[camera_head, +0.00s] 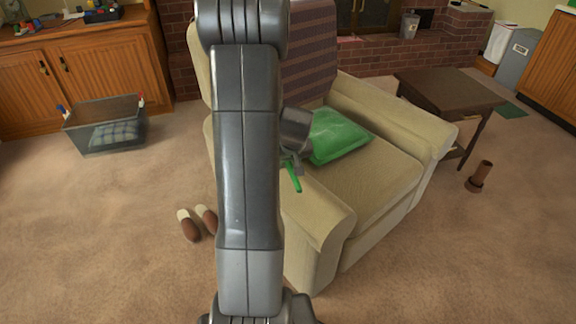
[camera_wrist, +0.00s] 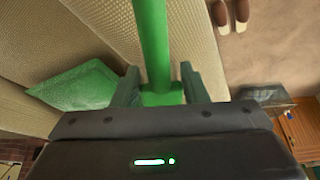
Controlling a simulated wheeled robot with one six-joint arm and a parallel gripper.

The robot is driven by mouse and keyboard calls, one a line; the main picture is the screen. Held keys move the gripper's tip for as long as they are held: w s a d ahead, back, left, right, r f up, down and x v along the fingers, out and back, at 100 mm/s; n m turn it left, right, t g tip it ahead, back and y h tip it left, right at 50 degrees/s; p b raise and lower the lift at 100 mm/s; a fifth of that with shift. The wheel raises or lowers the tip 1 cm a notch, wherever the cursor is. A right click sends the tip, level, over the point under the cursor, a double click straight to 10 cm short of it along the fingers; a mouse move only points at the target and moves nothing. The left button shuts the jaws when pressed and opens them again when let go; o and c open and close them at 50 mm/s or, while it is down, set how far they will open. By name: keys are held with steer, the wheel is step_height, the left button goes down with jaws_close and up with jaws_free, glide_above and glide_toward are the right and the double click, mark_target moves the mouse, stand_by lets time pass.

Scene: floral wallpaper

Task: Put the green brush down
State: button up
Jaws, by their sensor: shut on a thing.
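My gripper (camera_wrist: 161,88) is shut on the green brush (camera_wrist: 152,40), whose long green handle runs up between the fingers in the wrist view. In the head view, part of the green brush (camera_head: 293,178) shows below my gripper (camera_head: 296,160), over the near left arm of the beige armchair (camera_head: 375,178). The rest of the brush is hidden behind my arm. I cannot tell whether the brush touches the chair.
A green cushion (camera_head: 338,136) lies on the armchair seat. Brown slippers (camera_head: 190,225) are on the carpet at left. A grey bin (camera_head: 105,126) stands farther left. A dark side table (camera_head: 450,92) and a brown cylinder (camera_head: 481,177) are at right. Carpet at front left is clear.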

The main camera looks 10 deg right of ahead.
mark_target(292, 170)
steer(key=shift+f, duration=0.3)
steer(key=shift+f, duration=0.1)
steer(key=shift+f, duration=0.15)
steer(key=o, duration=0.9)
steer(key=shift+r, duration=0.35)
steer(key=p+v, duration=0.2)
steer(key=v, duration=1)
steer(key=shift+s+f+p, duration=0.1)
steer(key=shift+p, duration=0.2)
